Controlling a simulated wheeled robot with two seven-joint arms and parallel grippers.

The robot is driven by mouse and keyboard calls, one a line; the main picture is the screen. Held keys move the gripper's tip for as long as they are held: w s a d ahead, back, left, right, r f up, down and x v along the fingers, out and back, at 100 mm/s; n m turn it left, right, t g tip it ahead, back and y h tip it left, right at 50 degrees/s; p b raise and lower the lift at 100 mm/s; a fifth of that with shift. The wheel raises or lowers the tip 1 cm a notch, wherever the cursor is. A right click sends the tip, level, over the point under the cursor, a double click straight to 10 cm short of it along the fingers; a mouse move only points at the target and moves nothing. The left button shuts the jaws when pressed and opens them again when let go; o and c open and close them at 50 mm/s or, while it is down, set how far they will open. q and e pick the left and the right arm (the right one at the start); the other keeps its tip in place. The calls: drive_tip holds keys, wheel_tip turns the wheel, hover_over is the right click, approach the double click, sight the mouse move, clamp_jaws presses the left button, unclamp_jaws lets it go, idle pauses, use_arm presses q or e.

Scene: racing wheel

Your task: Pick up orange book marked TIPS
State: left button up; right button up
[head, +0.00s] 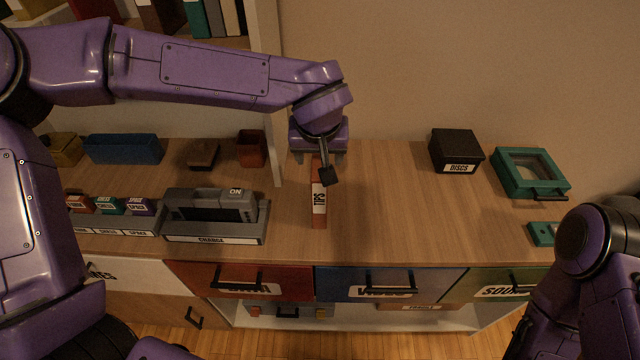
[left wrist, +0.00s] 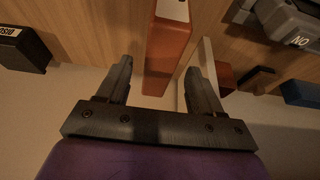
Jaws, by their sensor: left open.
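The orange book (head: 319,218) stands upright and narrow on the wooden counter, with a white label on its spine partly covered by a dark part of my left arm. My left gripper (head: 318,159) is over the far end of the book, open and empty. In the left wrist view the orange book (left wrist: 167,55) lies between the two spread fingers of the left gripper (left wrist: 160,72), with a visible gap on each side. My right arm shows at the lower right, but its gripper is out of view.
A grey CHANGE tray (head: 210,239) stands left of the book, and a thin upright panel (head: 272,150) is close by. A black DISCS box (head: 455,149) and a teal case (head: 530,173) stand at the right. The counter between book and DISCS box is clear.

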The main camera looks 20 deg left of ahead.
use_arm(q)
drive_tip(key=x, duration=0.2)
drive_tip(key=shift+w+f, duration=0.2)
drive_tip(key=shift+w, duration=0.05)
drive_tip(key=shift+s+r, duration=0.1)
drive_tip(key=shift+s, duration=0.05)
drive_tip(key=shift+f+p, duration=0.25)
drive_tip(key=shift+p, duration=0.3)
idle(0.3)
clamp_jaws()
